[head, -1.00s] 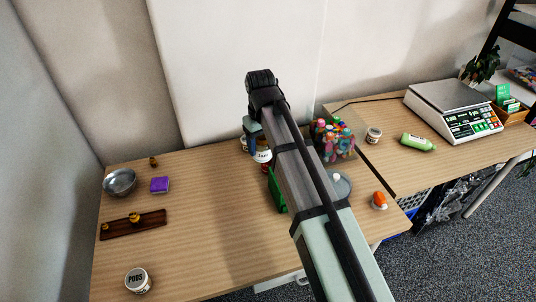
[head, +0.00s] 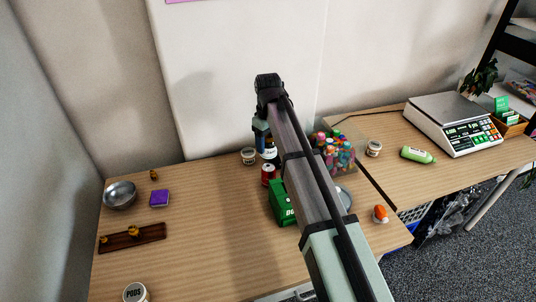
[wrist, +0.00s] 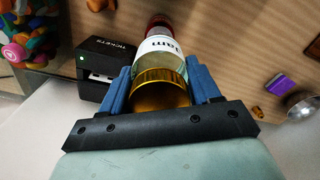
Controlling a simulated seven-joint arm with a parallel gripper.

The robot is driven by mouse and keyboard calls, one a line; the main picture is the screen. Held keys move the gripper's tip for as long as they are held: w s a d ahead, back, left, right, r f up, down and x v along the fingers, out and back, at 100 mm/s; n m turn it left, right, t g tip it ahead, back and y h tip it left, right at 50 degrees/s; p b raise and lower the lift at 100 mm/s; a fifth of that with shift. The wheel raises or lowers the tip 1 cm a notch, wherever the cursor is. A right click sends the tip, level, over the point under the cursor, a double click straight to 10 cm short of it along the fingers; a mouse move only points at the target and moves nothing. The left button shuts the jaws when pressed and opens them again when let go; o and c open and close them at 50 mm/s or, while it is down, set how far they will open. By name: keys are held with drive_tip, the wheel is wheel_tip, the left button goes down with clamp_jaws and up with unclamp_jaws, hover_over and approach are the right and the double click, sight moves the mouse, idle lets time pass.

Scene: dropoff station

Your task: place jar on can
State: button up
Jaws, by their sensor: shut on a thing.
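The jar (wrist: 163,60), with a gold lid and a white "Jam" label, is between the blue fingers of my gripper (wrist: 160,84) in the wrist view. My gripper is shut on its lid end. In the head view the jar (head: 270,152) hangs below my gripper (head: 261,134), partly hidden by my arm. The red can (head: 268,174) stands on the table just below the jar in the picture. In the wrist view the can (wrist: 158,21) shows as a red edge beyond the jar's far end. I cannot tell whether jar and can touch.
A white-labelled jar (head: 248,156) stands just left of the can. A green box (head: 281,204) is in front of it, and a container of colourful pieces (head: 338,154) is to the right. In the wrist view a black ticket box (wrist: 108,65) is close beside the jar.

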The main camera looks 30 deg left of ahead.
sight(268, 153)
drive_tip(key=shift+f, duration=2.55)
drive_tip(key=o, duration=1.2)
drive_tip(key=shift+f, duration=0.1)
drive_tip(key=shift+c, duration=0.2)
wheel_tip(268, 153, up, 12)
drive_tip(key=shift+r, duration=0.15)
